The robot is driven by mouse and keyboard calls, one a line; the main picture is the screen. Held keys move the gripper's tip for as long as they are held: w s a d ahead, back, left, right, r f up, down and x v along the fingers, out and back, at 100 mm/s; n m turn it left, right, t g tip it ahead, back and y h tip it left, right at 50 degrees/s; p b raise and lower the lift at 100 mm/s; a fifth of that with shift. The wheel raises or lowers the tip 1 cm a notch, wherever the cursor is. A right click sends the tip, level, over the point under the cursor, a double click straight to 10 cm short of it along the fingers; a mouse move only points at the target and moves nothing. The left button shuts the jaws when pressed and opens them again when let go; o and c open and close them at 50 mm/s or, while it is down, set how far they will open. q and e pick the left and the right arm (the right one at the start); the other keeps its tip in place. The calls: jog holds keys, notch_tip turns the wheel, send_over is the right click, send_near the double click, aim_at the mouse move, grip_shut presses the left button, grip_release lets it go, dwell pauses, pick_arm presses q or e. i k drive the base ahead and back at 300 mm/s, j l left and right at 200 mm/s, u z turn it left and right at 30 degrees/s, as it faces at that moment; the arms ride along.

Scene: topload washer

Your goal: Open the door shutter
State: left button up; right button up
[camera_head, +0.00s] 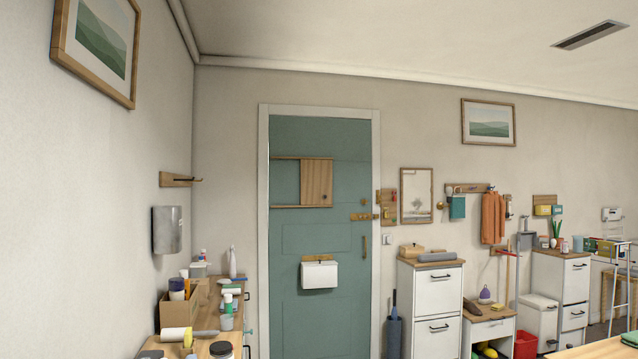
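A teal door (325,245) in a white frame stands in the far wall and appears closed. A light wooden shutter panel (317,182) sits in the upper part of the door, between two thin horizontal wooden rails. It is at the right end of the rails, and the left stretch between them is uncovered and shows teal. A small dark spot is on the panel's right side; I cannot tell if it is a grip. Neither of my grippers is in view.
A white box (319,274) hangs lower on the door; a brass latch (361,217) and handle are at its right. A cluttered wooden counter (207,346) runs along the left wall. White cabinets (433,310) stand right of the door. A wooden surface (590,350) is at lower right.

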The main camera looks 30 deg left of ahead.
aim_at(316, 174)
jog(key=l+z, duration=0.1)
jog(key=z, duration=0.15)
jog(key=l+z, duration=0.1)
jog(key=z, duration=0.2)
jog(key=i+l, duration=0.2)
jog(key=l, duration=0.2)
jog(key=i+l+z, duration=0.1)
jog(key=l, duration=0.3)
jog(key=i+l, duration=0.25)
jog(key=i+l+z, duration=0.1)
jog(key=l, duration=0.4)
jog(key=i+u, duration=0.95)
jog(key=i+l+u, duration=0.25)
jog(key=u, duration=0.25)
jog(key=i+j+u, duration=0.25)
jog(key=i+u, duration=0.15)
jog(key=i, duration=0.35)
jog(key=i+u, duration=0.4)
jog(key=i, duration=0.3)
jog(key=i+l+u, duration=0.2)
jog(key=i+u, duration=0.15)
jog(key=i, duration=0.4)
jog(key=i+z, duration=0.25)
jog(key=i, duration=0.25)
jog(key=i+z, duration=0.25)
jog(key=i, duration=0.25)
jog(key=i+z, duration=0.2)
jog(key=i, duration=0.25)
jog(key=i+j+z, duration=0.25)
jog(key=i, duration=0.25)
